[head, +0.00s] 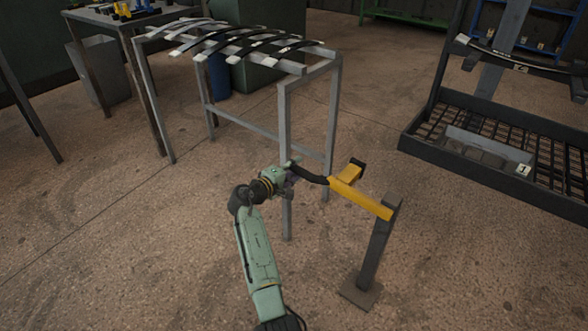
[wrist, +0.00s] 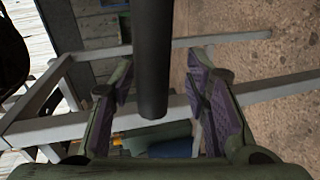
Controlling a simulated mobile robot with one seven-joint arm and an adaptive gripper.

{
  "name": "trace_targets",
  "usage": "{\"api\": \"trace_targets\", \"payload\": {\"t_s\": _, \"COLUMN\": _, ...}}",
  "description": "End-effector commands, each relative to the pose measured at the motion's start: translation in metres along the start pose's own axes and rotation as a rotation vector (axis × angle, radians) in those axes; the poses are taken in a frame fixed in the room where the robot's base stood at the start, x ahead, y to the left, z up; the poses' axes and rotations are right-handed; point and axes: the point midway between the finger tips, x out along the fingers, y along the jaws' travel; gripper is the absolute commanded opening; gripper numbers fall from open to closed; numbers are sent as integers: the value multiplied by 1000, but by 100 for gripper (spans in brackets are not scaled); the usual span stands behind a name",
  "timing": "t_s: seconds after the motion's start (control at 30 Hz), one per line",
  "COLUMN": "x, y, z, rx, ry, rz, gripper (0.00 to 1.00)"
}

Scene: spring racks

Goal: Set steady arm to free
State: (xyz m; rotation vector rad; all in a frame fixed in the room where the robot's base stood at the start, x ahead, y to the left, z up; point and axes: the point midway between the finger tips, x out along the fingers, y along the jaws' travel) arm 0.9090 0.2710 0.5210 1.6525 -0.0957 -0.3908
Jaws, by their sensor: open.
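The steady arm (head: 360,199) is a yellow bar on top of a dark post (head: 376,245) that stands on the floor. A short yellow arm with a black end (head: 352,170) sticks out from it toward the back. A black handle (head: 312,178) runs from the bar's left end to my gripper (head: 288,178). In the wrist view the handle (wrist: 153,60) is a dark rod between the spread fingers of my gripper (wrist: 162,88). Gaps show on both sides of the rod, so the fingers are open around it. No label for the arm's settings shows.
A grey metal stand (head: 311,80) with several dark leaf springs (head: 235,41) on top stands just behind my gripper. A dark rack with a mesh base (head: 490,150) is at the right. The floor (head: 120,260) at the front left is clear.

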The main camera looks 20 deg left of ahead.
Motion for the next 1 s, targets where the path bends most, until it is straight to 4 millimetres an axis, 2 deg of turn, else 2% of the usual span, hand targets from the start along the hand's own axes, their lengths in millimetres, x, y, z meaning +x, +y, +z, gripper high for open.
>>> {"api": "trace_targets", "payload": {"t_s": 0.2, "x": -1, "y": 1, "z": 0, "rx": 2, "ry": 0, "rz": 1, "gripper": 43}}
{"api": "trace_targets", "payload": {"t_s": 0.33, "x": -10, "y": 1, "z": -1, "rx": 2, "ry": 1, "rz": 2, "gripper": 43}}
{"api": "trace_targets", "payload": {"t_s": 0.8, "x": -100, "y": 1, "z": -1, "rx": 1, "ry": 3, "rz": 1, "gripper": 43}}
{"api": "trace_targets", "payload": {"t_s": 1.0, "x": -118, "y": 0, "z": 0, "rx": 0, "ry": 0, "rz": 0, "gripper": 43}}
